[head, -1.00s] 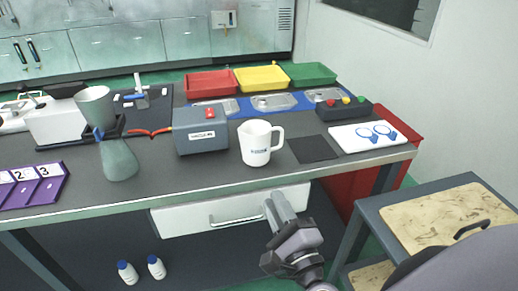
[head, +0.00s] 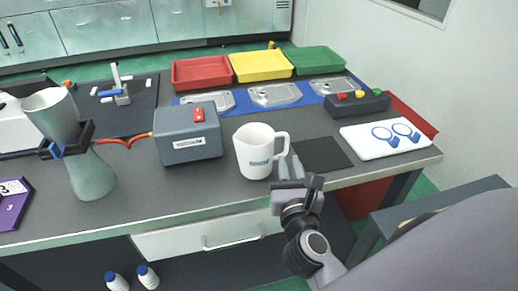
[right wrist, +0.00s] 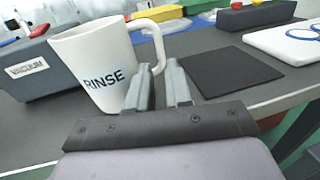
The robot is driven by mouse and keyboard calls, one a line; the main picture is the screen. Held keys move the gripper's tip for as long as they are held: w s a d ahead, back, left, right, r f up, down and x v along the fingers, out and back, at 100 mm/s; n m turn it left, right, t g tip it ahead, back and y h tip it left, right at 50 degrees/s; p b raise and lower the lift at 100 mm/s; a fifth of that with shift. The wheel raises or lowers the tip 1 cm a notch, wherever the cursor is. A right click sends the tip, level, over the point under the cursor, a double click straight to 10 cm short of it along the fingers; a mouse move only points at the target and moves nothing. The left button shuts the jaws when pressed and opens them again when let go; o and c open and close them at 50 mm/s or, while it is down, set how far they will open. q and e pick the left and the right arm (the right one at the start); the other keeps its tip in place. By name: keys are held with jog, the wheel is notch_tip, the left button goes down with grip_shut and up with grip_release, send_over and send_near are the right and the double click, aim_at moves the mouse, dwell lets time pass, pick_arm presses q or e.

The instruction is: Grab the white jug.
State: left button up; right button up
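The white jug (head: 256,152) stands upright near the front edge of the dark bench, with its handle to the right. In the right wrist view the jug (right wrist: 92,62) shows the word RINSE, and its handle (right wrist: 158,42) reaches toward my fingertips. My right gripper (head: 290,166) is just right of the jug, by the handle. In the right wrist view its two fingers (right wrist: 158,68) are apart, with the handle's lower end near the gap; I cannot tell whether they touch it.
A grey vacuum box (head: 188,138) stands left of the jug, and a black mat (head: 322,153) lies to the right. Behind are a button box (head: 357,104), metal castings (head: 275,95) and red, yellow and green trays (head: 318,61).

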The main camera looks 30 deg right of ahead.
aim_at(287, 149)
jog(key=shift+p+x, duration=0.6)
jog(key=shift+x, duration=2.45)
jog(key=shift+d+r, duration=0.1)
jog(key=shift+r, duration=0.15)
grip_shut()
